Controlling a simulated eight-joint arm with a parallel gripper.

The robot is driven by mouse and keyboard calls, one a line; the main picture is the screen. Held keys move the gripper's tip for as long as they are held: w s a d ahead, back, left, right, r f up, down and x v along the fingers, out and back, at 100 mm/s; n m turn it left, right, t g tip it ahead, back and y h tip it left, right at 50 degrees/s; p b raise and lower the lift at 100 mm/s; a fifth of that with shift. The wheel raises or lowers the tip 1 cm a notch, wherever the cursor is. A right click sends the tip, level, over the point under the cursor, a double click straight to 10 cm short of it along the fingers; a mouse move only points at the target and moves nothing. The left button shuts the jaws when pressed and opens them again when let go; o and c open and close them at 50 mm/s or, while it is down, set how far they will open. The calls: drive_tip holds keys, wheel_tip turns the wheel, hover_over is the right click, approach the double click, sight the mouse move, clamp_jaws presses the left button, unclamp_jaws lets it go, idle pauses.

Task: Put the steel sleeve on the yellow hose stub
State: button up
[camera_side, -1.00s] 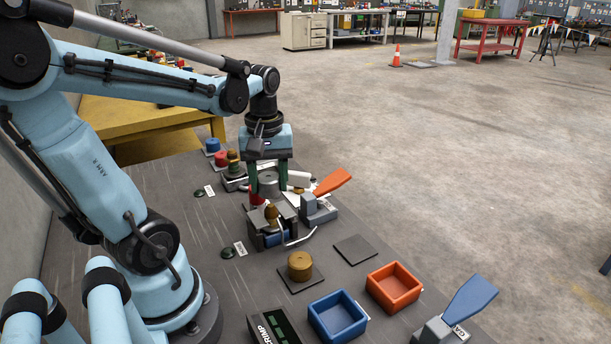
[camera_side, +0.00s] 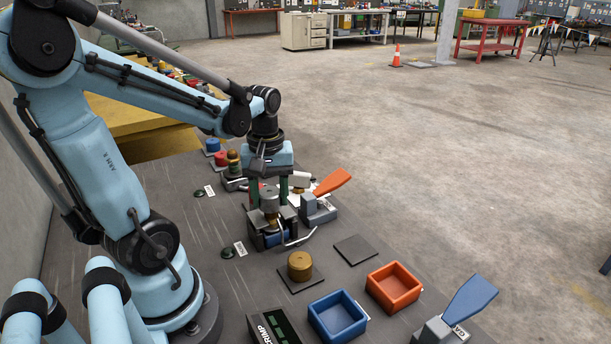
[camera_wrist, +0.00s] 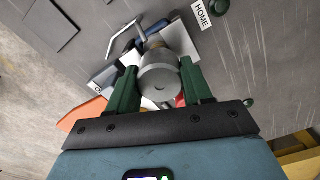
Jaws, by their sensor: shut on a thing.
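The steel sleeve (camera_side: 269,198) is a short grey cylinder held between the green fingers of my gripper (camera_side: 269,194). The sleeve fills the gap between the fingers in the wrist view (camera_wrist: 160,78). A brownish-yellow upright piece, seemingly the yellow hose stub (camera_side: 270,223), stands in a dark clamp block (camera_side: 256,236). In the side view the sleeve is over the stub's top, close to it. Whether they touch or are exactly in line I cannot tell. In the wrist view the sleeve hides most of what lies beyond it.
An orange-handled clamp (camera_side: 331,182) stands close right of the block, beside a white piece (camera_side: 299,180). A bent pale rod (camera_side: 299,240) sticks out in front. Nearer are a brass cylinder (camera_side: 300,265), an empty dark pad (camera_side: 355,250), blue (camera_side: 337,317) and orange (camera_side: 394,287) trays.

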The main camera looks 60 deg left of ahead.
sight(270, 191)
drive_tip(key=o, duration=1)
drive_tip(key=shift+o, duration=0.2)
wheel_tip(270, 191, up, 13)
drive_tip(key=w+d+f+m+t, duration=0.2)
drive_tip(key=d+f+m+t, duration=0.1)
drive_tip(key=d+m, duration=0.3)
drive_tip(key=w+d+f+m+t, duration=0.3)
drive_tip(key=d+f+m+t, duration=0.1)
drive_tip(key=d+f+m, duration=0.1)
drive_tip(key=d+m, duration=0.1)
drive_tip(key=m, duration=0.1)
drive_tip(key=shift+d+m, duration=0.3)
